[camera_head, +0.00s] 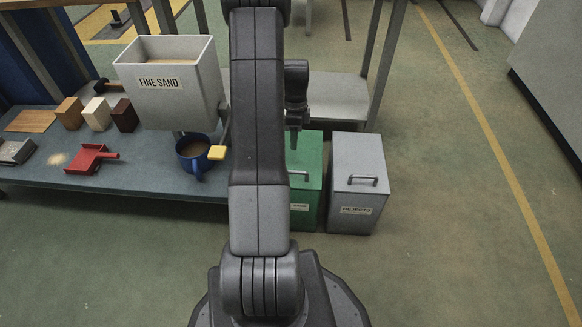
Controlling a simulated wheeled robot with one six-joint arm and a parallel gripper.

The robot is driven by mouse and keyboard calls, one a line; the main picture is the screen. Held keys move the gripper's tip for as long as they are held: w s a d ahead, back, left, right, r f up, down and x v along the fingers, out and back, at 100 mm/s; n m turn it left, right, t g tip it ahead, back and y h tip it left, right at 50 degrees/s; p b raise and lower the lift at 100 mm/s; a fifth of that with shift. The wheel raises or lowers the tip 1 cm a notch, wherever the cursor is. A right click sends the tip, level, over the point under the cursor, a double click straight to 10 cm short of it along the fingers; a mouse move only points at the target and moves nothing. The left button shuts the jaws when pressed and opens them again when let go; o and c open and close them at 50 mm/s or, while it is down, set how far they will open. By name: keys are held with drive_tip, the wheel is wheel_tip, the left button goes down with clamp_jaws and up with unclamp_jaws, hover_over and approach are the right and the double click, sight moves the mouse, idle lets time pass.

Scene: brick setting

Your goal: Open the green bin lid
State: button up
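The green bin (310,190) stands on the floor right of the bench, partly hidden behind my arm. Its lid (306,150) lies closed on top, with a grey handle (299,177) near the front edge. A label below the handle is partly covered. My gripper (294,140) hangs above the back part of the green lid, pointing down. It is small and dark here, and I cannot tell whether its fingers are open or shut, or whether they touch the lid.
A grey bin (352,208) labelled as rejects stands close on the right. The floor to the right (450,200) is clear.

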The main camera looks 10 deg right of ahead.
drive_tip(key=f+b, duration=0.1)
drive_tip(key=f, duration=0.3)
drive_tip(key=s+f+b, duration=0.1)
drive_tip(key=f, duration=0.2)
drive_tip(key=s+f+b, duration=0.1)
drive_tip(key=f, duration=0.3)
drive_tip(key=shift+s+a+f, duration=0.1)
drive_tip(key=shift+a+f, duration=0.25)
clamp_jaws()
